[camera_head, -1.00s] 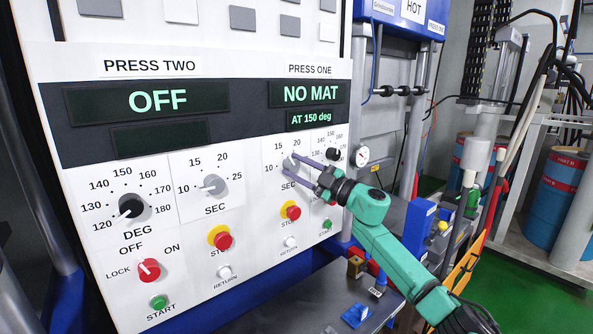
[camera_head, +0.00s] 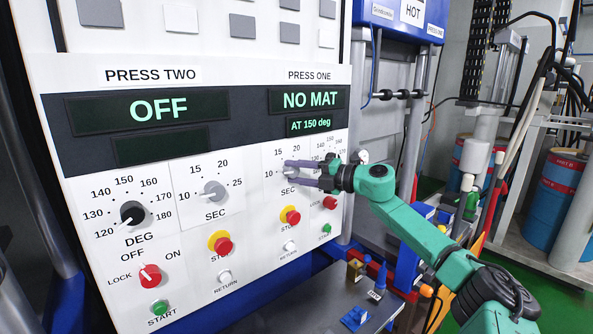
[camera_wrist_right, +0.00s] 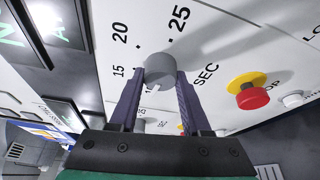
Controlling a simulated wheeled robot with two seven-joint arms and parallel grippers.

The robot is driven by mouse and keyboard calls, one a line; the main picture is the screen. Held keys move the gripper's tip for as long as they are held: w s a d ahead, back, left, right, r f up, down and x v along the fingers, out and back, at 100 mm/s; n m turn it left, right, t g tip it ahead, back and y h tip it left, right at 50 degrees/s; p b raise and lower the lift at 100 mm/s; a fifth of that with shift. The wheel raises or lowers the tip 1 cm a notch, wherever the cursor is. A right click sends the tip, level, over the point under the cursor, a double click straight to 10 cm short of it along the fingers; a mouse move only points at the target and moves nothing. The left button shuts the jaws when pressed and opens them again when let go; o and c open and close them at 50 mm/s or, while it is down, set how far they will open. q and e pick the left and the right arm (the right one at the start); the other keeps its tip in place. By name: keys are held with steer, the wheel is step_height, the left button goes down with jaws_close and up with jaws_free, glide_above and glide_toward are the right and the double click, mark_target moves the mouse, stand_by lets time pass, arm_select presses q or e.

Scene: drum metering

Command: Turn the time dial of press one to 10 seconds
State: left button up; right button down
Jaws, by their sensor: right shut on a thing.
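The grey time dial of press one (camera_wrist_right: 160,68) is in the right wrist view, with numbers 15, 20 and 25 around it and SEC beside it. Its white pointer mark points down the picture, towards a partly hidden number past the 15. My right gripper (camera_head: 291,173) is shut on this dial, one dark finger on each side; it also shows in the wrist view (camera_wrist_right: 161,80). In the head view the fingers reach in from the right, nearly level, and hide much of the dial. The press one display (camera_head: 308,98) reads NO MAT, AT 150 deg. My left gripper is not in view.
Press one's red-and-yellow stop button (camera_head: 291,217) and white return button (camera_head: 290,246) sit below the dial. Its temperature dial is largely hidden by my gripper. Press two's time dial (camera_head: 213,190) is to the left. A shelf (camera_head: 318,310) with small blocks lies below.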

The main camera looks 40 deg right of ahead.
steer(key=shift+n+h, duration=0.3)
steer(key=shift+n, duration=0.2)
steer(key=shift+c, duration=1.8)
jaws_free()
steer(key=b+v, duration=1.4)
steer(key=b, duration=0.2)
steer(key=shift+s+r+b, duration=0.2)
steer(key=shift+r+b, duration=0.05)
steer(key=shift+b, duration=0.1)
